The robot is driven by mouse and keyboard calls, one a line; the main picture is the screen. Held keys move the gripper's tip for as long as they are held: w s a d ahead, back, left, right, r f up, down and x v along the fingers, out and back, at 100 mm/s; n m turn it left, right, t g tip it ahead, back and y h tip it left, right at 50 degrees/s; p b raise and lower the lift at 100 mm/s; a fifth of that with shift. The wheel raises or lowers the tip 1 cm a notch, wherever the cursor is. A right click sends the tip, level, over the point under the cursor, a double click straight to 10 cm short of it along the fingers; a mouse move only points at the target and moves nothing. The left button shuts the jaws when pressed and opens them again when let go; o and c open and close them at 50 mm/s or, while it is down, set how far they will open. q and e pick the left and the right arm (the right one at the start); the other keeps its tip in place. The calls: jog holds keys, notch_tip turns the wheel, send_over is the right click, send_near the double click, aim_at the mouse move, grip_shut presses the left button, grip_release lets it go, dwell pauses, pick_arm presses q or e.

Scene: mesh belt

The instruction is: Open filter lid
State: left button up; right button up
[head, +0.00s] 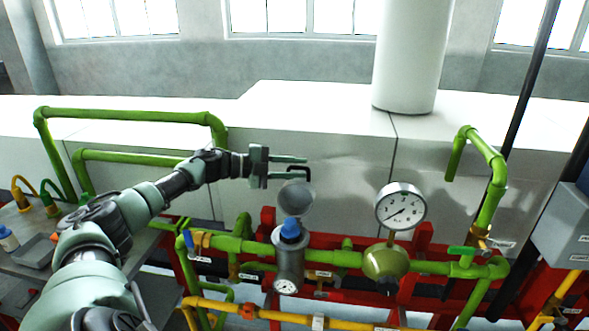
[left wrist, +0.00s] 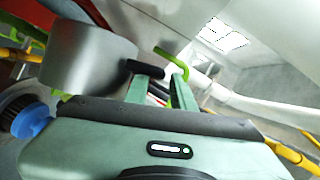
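The filter housing (head: 289,262) is a grey upright cylinder on the green pipe, with a blue filter top (head: 290,229) showing at its open mouth. Its round grey lid (head: 295,198) stands raised and tilted above and behind the blue part. The lid is large at the left of the left wrist view (left wrist: 85,58), with the blue top (left wrist: 32,121) below it. A black lid handle (left wrist: 146,68) lies at my left fingertips. My left gripper (head: 297,168) is open, its fingers apart by the handle; contact is unclear. My right gripper is out of view.
A pressure gauge (head: 401,206) stands right of the housing. Green pipes (head: 345,257), a red frame (head: 268,219) and a yellow pipe (head: 262,313) crowd the area. White casing (head: 330,130) lies behind; space above the pipes is free.

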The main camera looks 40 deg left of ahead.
pick_arm(q)
jog(key=shift+d, duration=0.1)
jog(key=shift+f, duration=0.1)
jog(key=shift+s+a+f, duration=0.1)
jog(key=shift+s+a, duration=0.15)
jog(key=b+v, duration=0.3)
jog(key=v, duration=0.4)
jog(key=shift+r, duration=0.25)
jog(key=shift+s+d+f, duration=0.1)
dwell(0.5)
